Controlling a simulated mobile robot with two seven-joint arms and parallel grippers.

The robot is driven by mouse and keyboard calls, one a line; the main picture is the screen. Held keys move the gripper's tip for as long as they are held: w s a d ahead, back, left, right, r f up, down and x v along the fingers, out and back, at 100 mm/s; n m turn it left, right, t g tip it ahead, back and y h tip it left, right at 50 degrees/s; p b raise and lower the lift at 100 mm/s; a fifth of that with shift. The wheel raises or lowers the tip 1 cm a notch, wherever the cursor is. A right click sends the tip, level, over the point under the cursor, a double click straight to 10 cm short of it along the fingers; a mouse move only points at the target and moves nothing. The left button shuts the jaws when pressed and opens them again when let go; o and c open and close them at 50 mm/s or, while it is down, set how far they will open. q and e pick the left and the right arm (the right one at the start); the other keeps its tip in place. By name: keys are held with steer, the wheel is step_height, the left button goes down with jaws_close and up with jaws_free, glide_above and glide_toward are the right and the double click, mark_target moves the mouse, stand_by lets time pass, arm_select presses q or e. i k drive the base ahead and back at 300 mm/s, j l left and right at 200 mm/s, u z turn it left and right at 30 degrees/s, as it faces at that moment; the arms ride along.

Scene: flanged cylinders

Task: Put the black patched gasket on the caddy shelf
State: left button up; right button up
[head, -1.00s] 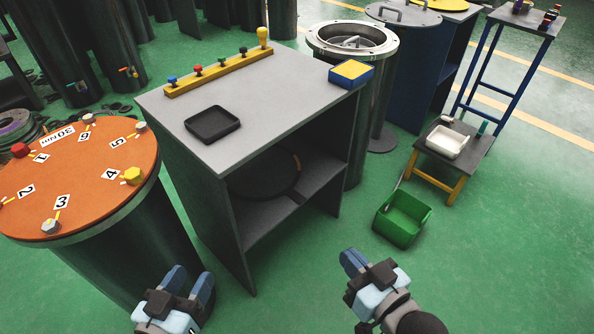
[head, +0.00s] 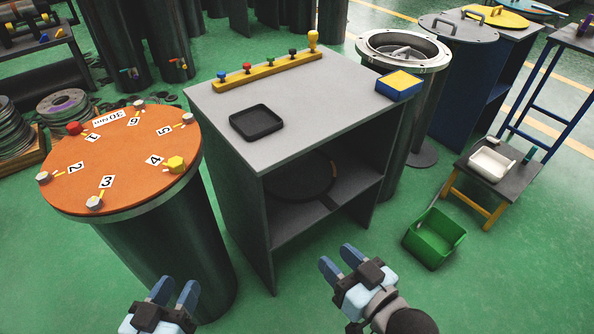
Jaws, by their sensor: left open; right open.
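A flat round black gasket (head: 298,178) lies on the inner shelf (head: 352,190) of the grey open-fronted cabinet. A small orange-brown patch shows at its right edge, and the cabinet top hides its back part. My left gripper (head: 174,290) is open and empty, low in front of the orange-topped drum. My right gripper (head: 340,262) is open and empty, in front of the cabinet and clear of the gasket. I cannot tell for sure which surface is the caddy shelf.
The cabinet top (head: 330,95) bears a black tray (head: 256,122), a yellow rail with knobs (head: 265,73) and a blue-yellow box (head: 398,85). An orange-topped drum (head: 125,160) stands left. A green bin (head: 434,238) and a stool with a white tray (head: 491,163) stand right.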

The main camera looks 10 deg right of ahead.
mark_target(298, 173)
steer(key=l+u, duration=0.3)
steer(key=l, duration=0.2)
steer(key=l+u, duration=0.35)
steer(key=l, duration=0.8)
steer(key=k+l+u, duration=0.15)
steer(key=l, duration=1.1)
steer(key=k+u, duration=0.05)
